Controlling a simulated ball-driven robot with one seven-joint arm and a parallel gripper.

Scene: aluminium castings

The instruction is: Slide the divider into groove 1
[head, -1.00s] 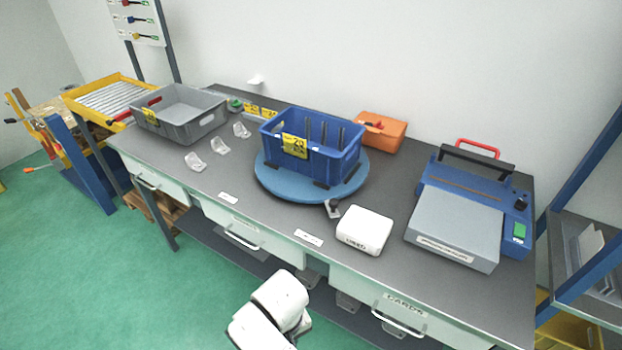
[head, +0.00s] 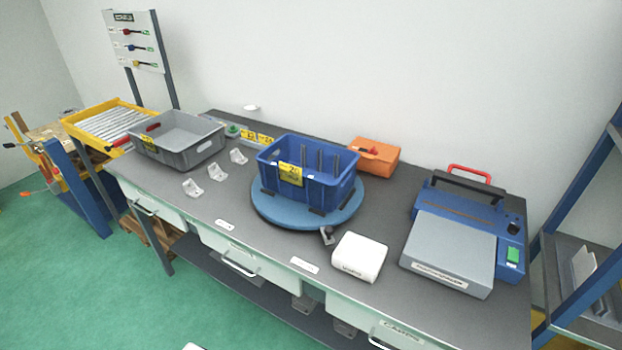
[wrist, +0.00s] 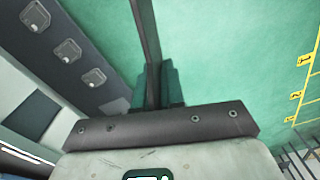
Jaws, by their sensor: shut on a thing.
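The divider is a thin dark plate (wrist: 147,35) seen nearly edge-on in the wrist view. My gripper (wrist: 158,88) is shut on it, and the plate runs up out of the picture from between the dark fingers. In the head view a blue bin (head: 345,190) with a yellow label (head: 290,174) stands on a round blue turntable (head: 275,212). Several dark upright strips show inside the bin; I cannot tell which is groove 1. My gripper and the held divider are outside the head view, well apart from the bin.
Three pale castings (head: 192,187) and a grey crate (head: 180,150) are on the bench left of the bin. An orange box (head: 375,155) is behind it. A white box (head: 358,257) and blue-grey machine (head: 448,250) are to the right.

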